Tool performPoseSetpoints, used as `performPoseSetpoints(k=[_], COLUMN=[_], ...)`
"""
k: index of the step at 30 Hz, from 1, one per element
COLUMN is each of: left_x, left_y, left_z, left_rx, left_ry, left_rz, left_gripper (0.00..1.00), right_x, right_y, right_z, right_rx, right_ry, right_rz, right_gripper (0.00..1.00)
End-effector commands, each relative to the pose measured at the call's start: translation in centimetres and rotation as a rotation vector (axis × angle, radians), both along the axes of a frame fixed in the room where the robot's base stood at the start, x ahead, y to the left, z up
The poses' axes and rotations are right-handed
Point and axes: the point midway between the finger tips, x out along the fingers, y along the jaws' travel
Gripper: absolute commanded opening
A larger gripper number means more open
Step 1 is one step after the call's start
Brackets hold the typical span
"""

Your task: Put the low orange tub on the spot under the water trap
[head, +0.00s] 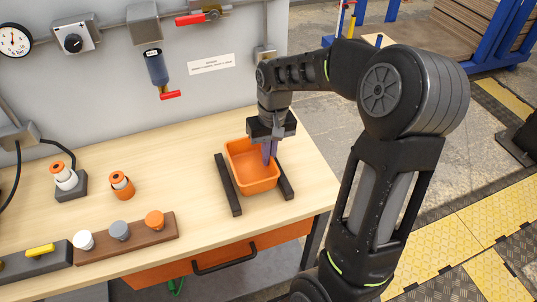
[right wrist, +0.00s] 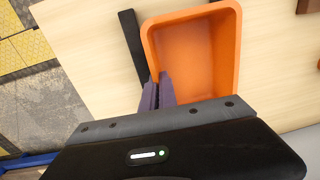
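The low orange tub (head: 250,170) stands upright and looks empty, between two dark rails near the right end of the bench. It also shows in the right wrist view (right wrist: 195,55). My right gripper (head: 269,152) points down at the tub's right wall. Its purple fingers (right wrist: 158,90) are close together, one on each side of the wall near a corner, and appear closed on it. The water trap (head: 156,68), a blue-grey bowl with a red-handled valve below, hangs on the grey panel, left of the tub. No marked spot shows under it. My left gripper is out of view.
Dark rails (head: 228,185) flank the tub. A brown block (head: 128,238) with several knobs lies in front. The wood bench (head: 172,140) below the trap is clear.

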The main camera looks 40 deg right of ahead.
Motion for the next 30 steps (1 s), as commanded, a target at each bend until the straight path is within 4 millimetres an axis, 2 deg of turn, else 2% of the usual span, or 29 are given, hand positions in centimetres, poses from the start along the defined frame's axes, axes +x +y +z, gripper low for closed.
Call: performPoseSetpoints(k=[9, 17, 26, 30], left_x=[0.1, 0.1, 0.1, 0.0], left_y=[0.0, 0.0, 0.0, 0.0], left_z=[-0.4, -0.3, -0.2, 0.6], left_rx=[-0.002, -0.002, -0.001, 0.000], left_ry=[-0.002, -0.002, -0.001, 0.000], left_rz=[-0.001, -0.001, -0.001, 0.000], left_gripper=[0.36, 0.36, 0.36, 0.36], right_x=[0.0, 0.0, 0.0, 0.0], right_y=[0.0, 0.0, 0.0, 0.0], right_z=[-0.6, -0.6, -0.4, 0.8], right_rx=[0.000, 0.000, 0.000, 0.000], right_ry=[0.000, 0.000, 0.000, 0.000], right_rz=[0.000, 0.000, 0.000, 0.000], right_gripper=[0.00, 0.24, 0.24, 0.24])
